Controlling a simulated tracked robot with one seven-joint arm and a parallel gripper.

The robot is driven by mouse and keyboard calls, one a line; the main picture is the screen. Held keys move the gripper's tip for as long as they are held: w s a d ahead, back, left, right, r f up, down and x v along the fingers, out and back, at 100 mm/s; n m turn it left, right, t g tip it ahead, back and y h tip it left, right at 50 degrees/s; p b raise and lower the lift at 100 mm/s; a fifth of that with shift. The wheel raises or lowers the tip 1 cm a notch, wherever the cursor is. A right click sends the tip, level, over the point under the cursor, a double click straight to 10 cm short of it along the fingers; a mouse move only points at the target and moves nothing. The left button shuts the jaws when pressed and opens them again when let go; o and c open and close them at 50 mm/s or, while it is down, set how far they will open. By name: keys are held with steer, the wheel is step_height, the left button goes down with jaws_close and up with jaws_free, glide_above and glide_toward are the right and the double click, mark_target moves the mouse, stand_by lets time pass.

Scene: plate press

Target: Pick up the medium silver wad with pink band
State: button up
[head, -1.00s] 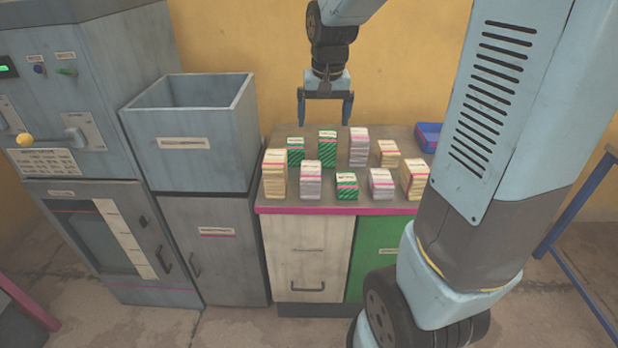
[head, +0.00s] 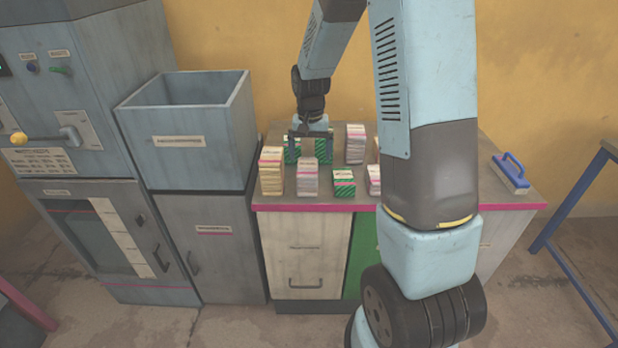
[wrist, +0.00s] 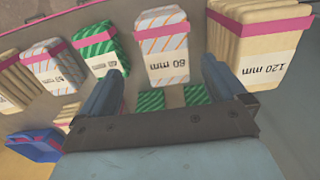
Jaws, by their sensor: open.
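The medium silver wad with pink band (head: 307,178) stands upright in the front row of the counter, second from the left. In the wrist view it is the striped block (wrist: 165,45) labelled 80 mm, just beyond my fingers. A taller silver wad (head: 355,145) stands behind and to the right. A shorter one (head: 373,180) is partly hidden by my arm; a silver wad also shows at left in the wrist view (wrist: 58,68). My gripper (head: 310,146) is open and empty, low over the back row, behind the medium wad and apart from it.
A cream wad (head: 271,172) stands close left of the medium wad, a green one (head: 344,184) to its right. Green wads (head: 291,151) stand at the back by my gripper. A grey bin (head: 190,140) rises left. A blue-handled tool (head: 512,172) lies right, with bare counter around it.

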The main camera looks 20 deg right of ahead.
mark_target(307, 166)
steer(key=shift+w+a+f, duration=0.1)
steer(key=shift+a+f, duration=0.1)
steer(key=shift+f, duration=1.75)
steer(key=shift+a+f, duration=0.15)
steer(key=shift+f, duration=1.8)
steer(key=shift+c, duration=0.4)
steer(key=c, duration=1)
steer(key=shift+r, duration=0.1)
steer(key=shift+r, duration=0.25)
step_height(307, 166, up, 2)
steer(key=shift+r, duration=0.1)
steer(key=s+r, duration=0.3)
steer(key=s, duration=0.1)
steer(key=s+r, duration=0.3)
steer(key=s, duration=0.2)
steer(key=s+r, duration=0.4)
steer(key=s, duration=0.1)
steer(key=shift+a+r, duration=0.1)
